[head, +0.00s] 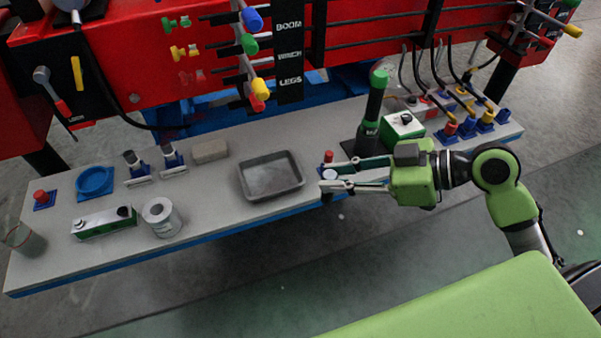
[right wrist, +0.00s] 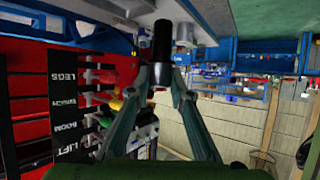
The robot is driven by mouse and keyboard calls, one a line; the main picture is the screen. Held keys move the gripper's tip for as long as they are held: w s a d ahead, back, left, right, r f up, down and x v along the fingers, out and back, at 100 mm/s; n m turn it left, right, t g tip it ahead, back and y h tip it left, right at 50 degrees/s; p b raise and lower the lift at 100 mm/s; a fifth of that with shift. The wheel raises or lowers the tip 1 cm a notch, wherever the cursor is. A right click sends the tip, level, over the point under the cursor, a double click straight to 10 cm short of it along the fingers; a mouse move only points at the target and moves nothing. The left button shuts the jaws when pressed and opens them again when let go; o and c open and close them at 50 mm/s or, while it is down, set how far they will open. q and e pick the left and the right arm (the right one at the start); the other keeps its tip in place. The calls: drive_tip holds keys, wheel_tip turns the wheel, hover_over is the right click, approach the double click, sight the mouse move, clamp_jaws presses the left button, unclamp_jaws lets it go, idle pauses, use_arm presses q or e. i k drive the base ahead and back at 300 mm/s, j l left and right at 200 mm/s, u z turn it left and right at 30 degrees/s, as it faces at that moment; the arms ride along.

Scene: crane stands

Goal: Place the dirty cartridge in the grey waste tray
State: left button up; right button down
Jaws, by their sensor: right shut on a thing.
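The grey waste tray (head: 270,176) lies on the bench in the middle of the head view and looks empty. My right gripper (head: 328,180) is just right of the tray, near the bench's front edge, its fingers pointing left. It is shut on the dirty cartridge (right wrist: 161,42), a black cylinder with a reddish end, held between the fingertips in the right wrist view. In the head view the fingers hide much of the cartridge. The gripper is apart from the tray. My left gripper is not in view.
Left of the tray are a sponge-like block (head: 210,151), a tin (head: 161,217), a green-white box (head: 104,222) and a blue dish (head: 95,181). Right of it stands a black-green upright tool (head: 372,115). The red crane panel with levers rises behind.

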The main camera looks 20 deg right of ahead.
sight(272, 179)
drive_tip(key=i+j+z, duration=0.15)
drive_tip(key=j, duration=0.35)
drive_tip(key=i+j+z, duration=0.2)
drive_tip(key=j, duration=0.3)
drive_tip(key=j+z, duration=0.15)
drive_tip(key=j, duration=0.4)
drive_tip(key=i+j+z, duration=0.15)
drive_tip(key=j, duration=0.4)
